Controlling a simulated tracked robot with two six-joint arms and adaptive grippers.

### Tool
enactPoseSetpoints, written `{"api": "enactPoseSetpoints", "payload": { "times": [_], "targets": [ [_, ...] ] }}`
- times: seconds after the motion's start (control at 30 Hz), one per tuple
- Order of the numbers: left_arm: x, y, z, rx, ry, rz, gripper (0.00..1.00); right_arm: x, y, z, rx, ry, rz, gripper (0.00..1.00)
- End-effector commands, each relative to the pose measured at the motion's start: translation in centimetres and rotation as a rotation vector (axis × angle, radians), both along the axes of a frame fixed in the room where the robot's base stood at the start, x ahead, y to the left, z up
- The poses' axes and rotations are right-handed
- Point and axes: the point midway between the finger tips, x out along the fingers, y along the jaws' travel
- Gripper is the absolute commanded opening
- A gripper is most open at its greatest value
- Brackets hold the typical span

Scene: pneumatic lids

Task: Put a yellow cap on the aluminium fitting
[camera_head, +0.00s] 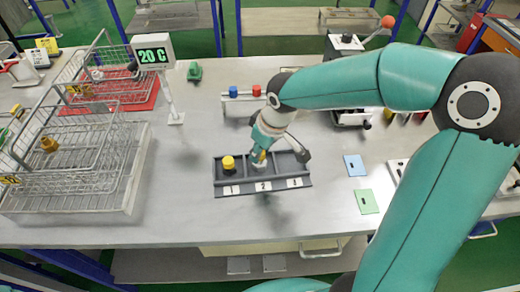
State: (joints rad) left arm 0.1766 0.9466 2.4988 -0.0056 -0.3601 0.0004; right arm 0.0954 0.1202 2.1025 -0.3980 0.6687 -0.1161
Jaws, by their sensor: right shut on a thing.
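A three-part grey tray (222,192), marked 1, 2 and 3, lies near the middle of the bench. One yellow cap (228,162) sits in compartment 1, on top of something dark. My right gripper (260,157) points down over compartment 2 and is shut on a small yellow piece, which looks like a yellow cap. A pale grey thing shows just under the fingers in compartment 2. It may be the aluminium fitting, but the fingers cover most of it, and I cannot tell whether the cap touches it. My left gripper is not in view.
A small rack behind the tray holds a blue cap (233,91) and a red cap (256,90). Wire baskets (65,160) stand at the left, near a "20 C" display (153,54). A blue card (355,165) and a green card (366,201) lie at the right. The bench front is clear.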

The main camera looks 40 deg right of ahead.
Motion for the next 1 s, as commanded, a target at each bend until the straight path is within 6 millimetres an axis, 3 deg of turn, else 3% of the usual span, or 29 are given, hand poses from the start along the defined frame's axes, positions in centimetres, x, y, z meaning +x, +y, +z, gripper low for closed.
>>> {"api": "enactPoseSetpoints", "payload": {
  "times": [1.0],
  "targets": [
    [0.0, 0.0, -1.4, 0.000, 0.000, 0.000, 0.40, 0.1, 0.1, -1.5, -0.001, 0.000, 0.002, 0.19]
  ]
}}
